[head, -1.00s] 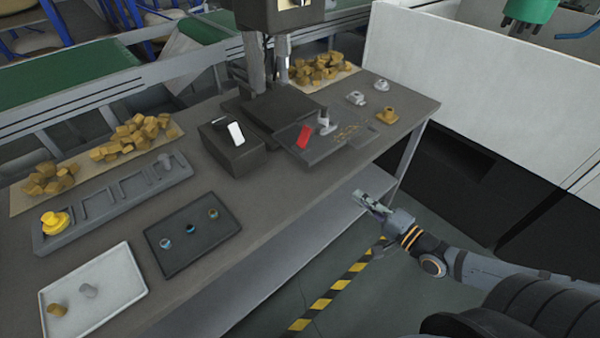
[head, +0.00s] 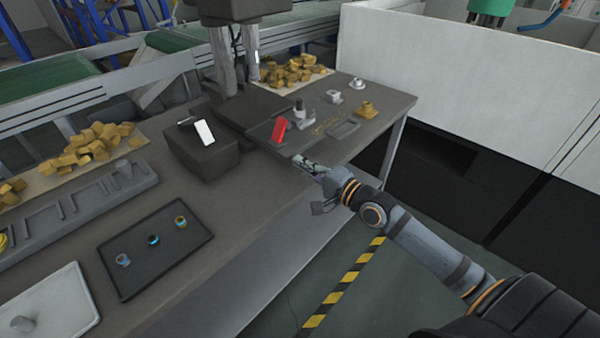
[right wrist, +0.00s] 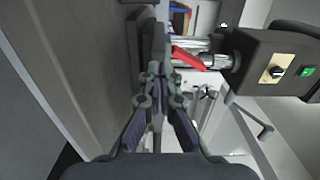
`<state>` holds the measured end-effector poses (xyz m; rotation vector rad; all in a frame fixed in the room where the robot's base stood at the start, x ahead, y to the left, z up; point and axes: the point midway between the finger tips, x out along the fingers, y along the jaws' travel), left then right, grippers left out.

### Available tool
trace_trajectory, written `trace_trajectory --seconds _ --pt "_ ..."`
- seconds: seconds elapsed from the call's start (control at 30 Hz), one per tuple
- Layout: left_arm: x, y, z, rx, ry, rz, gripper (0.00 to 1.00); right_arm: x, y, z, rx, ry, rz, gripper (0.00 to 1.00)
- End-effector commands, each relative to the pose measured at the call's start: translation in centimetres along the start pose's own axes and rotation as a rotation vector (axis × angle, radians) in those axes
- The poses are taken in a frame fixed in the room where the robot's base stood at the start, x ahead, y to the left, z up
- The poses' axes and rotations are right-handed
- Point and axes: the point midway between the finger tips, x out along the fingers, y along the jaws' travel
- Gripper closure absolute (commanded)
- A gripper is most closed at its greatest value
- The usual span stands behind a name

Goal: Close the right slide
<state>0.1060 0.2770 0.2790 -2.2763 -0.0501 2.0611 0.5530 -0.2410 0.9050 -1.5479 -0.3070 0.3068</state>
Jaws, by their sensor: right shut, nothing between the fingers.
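The right slide (head: 268,143) is a dark flat block under the press, with a red tab (head: 279,130) standing on its front part. The red tab also shows in the right wrist view (right wrist: 190,59). My right gripper (head: 298,160) is shut and empty at the table's front edge, just in front of the slide. In the right wrist view its closed fingertips (right wrist: 154,70) point at a dark block face; I cannot tell whether they touch it. My left gripper is not in view.
The press (head: 225,60) stands behind the slide. Small metal and brass parts (head: 366,109) and a shallow grey tray (head: 343,129) lie to the right. A dark tray (head: 165,265) with rings is at front left. The floor before the table is clear.

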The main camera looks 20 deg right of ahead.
Motion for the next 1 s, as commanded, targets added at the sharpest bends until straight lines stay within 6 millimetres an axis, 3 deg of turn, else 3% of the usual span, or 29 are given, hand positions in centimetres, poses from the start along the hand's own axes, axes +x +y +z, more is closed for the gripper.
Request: trace_trajectory --seconds 0.67,0.8,1.0 --pt "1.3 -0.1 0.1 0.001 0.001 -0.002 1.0 1.8 0.1 0.0 0.001 0.0 -0.003 1.0" --pt "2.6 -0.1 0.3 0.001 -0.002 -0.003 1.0 3.8 0.2 0.0 0.004 0.0 -0.008 1.0" --pt "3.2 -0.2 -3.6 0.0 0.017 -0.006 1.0 8.4 0.1 0.1 0.005 -0.001 -0.008 1.0"
